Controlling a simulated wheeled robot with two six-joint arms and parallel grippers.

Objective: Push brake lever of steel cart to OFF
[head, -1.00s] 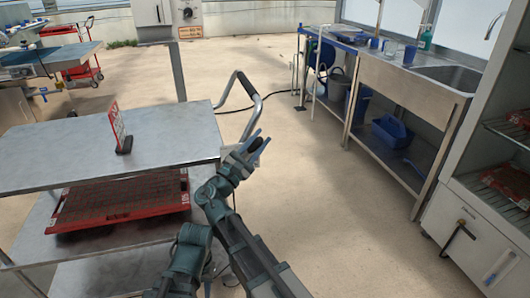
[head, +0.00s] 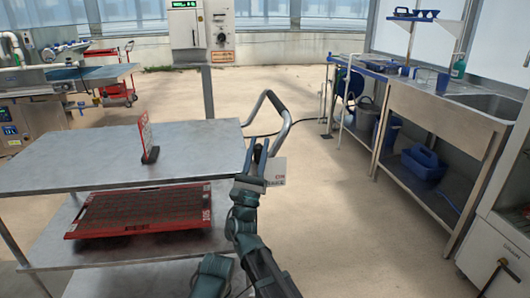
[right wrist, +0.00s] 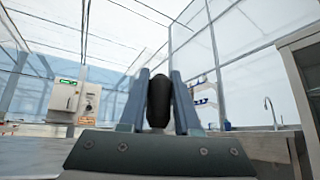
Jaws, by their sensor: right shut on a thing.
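The steel cart (head: 90,160) stands at the left in the head view, with a flat top, lower shelves and a curved push handle (head: 284,108) at its right end. The plate's lettering is too small to read. My left gripper is out of view.
A steel sink bench (head: 440,108) with a blue caddy (head: 424,163) below is at right. The floor between is clear.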

